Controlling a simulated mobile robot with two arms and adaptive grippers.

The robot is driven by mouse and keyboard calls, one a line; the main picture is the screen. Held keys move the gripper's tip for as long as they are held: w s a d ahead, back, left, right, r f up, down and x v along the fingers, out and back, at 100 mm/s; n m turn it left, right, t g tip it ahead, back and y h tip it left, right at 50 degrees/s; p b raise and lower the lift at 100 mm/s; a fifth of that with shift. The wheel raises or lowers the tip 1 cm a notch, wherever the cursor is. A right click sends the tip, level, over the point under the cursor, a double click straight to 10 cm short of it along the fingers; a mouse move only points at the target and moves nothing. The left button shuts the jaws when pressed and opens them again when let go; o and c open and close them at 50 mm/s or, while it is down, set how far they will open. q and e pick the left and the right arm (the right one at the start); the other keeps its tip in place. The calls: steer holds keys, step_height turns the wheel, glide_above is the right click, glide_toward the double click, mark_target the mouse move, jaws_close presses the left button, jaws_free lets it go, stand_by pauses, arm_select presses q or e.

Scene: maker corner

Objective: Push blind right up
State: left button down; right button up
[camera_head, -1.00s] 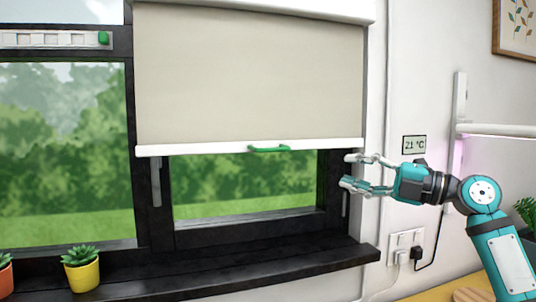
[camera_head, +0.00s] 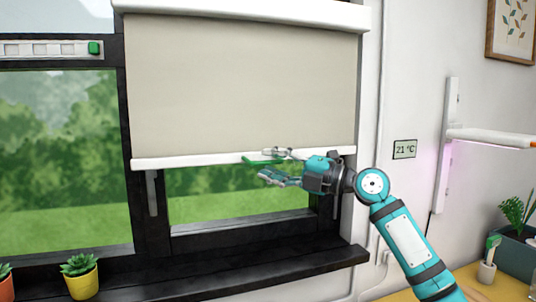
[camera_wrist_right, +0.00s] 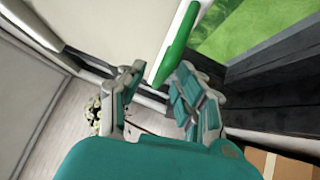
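The right blind (camera_head: 243,85) is a beige roller blind pulled down over most of the right window. A white bar (camera_head: 190,162) runs along its bottom edge, with a green handle (camera_head: 262,161) on it. My right gripper (camera_head: 268,164) is open just right of the handle, its fingers pointing left. In the right wrist view the green handle (camera_wrist_right: 178,42) lies ahead, near the tips of the spread fingers (camera_wrist_right: 155,75). I cannot tell whether they touch it. My left gripper is not in view.
The dark window sill (camera_head: 230,268) runs below, with a succulent in a yellow pot (camera_head: 83,284) at left. The glass below the blind is clear.

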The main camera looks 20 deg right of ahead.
steer(key=shift+w+a, duration=0.4)
steer(key=shift+w, duration=0.05)
jaws_close()
